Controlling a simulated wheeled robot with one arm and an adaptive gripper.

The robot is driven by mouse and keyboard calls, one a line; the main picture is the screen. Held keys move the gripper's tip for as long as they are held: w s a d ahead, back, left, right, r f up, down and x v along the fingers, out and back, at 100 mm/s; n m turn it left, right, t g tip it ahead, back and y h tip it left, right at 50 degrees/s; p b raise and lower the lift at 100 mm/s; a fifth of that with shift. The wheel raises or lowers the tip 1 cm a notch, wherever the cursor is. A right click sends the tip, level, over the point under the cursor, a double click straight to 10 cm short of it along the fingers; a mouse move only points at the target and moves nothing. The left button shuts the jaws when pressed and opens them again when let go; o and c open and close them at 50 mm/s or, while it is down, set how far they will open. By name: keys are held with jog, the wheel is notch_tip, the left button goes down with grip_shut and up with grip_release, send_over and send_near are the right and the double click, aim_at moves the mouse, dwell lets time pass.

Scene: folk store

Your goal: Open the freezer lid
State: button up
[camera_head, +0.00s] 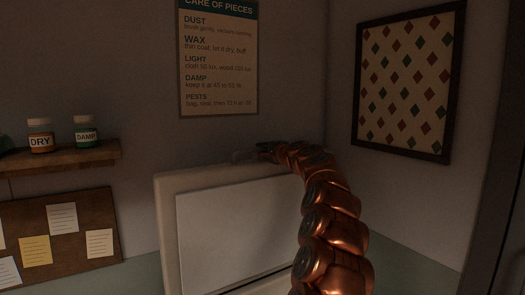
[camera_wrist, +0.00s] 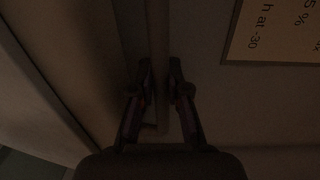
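The freezer lid (camera_head: 167,215) stands raised and steeply tilted in the head view, with its pale inner panel (camera_head: 235,232) facing me. A thin handle (camera_head: 242,156) shows at its top edge. My gripper (camera_head: 265,150) is at that top edge, at the handle's right end. In the wrist view the handle bar (camera_wrist: 159,40) runs between the two fingers of my gripper (camera_wrist: 160,75), which sit close on both sides of it. The picture is dark there, and the exact finger contact is hard to see. The freezer's body is mostly below the frame.
A wall poster (camera_head: 218,60) hangs just behind and above the lid. A shelf (camera_head: 75,158) with jars and a pin board (camera_head: 65,235) are at the left. A framed diamond pattern (camera_head: 410,80) hangs on the right wall.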

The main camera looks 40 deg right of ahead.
grip_shut()
jog(key=shift+s+f+b, duration=0.3)
jog(key=shift+s+b, duration=0.15)
jog(key=shift+b, duration=0.45)
jog(key=s+f+t+b, duration=0.1)
jog(key=s+t+b, duration=0.1)
jog(key=s+b, duration=0.7)
jog(key=shift+s+a+f+b, duration=0.25)
jog(key=shift+s+b, duration=0.15)
jog(key=shift+b, duration=0.75)
